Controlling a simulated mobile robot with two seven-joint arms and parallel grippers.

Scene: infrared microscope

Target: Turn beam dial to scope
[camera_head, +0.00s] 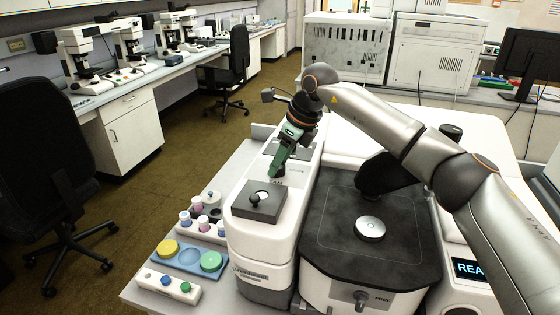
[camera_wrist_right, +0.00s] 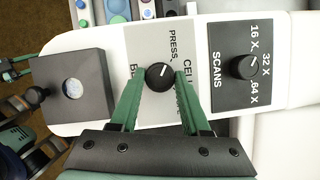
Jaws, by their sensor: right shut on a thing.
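The beam dial (camera_wrist_right: 160,76) is a round black knob with a white pointer line, on a light grey plate (camera_wrist_right: 143,45) lettered CELL and PRESS. Other lettering there is partly covered by the fingers. The pointer tilts toward the top of the wrist view, roughly between PRESS and CELL. My right gripper (camera_wrist_right: 160,88) has its green fingers shut on the dial, one on each side. In the head view my right gripper (camera_head: 277,172) reaches down to the top of the white instrument (camera_head: 262,248), and its fingers hide the dial.
A SCANS dial (camera_wrist_right: 244,66) sits beside the beam dial. A dark block (camera_head: 258,202) with a round light window is on the instrument's other side. A black stage (camera_head: 335,255) with a silver disc (camera_head: 370,228) stands right. Vials and a blue tray (camera_head: 190,258) lie left.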

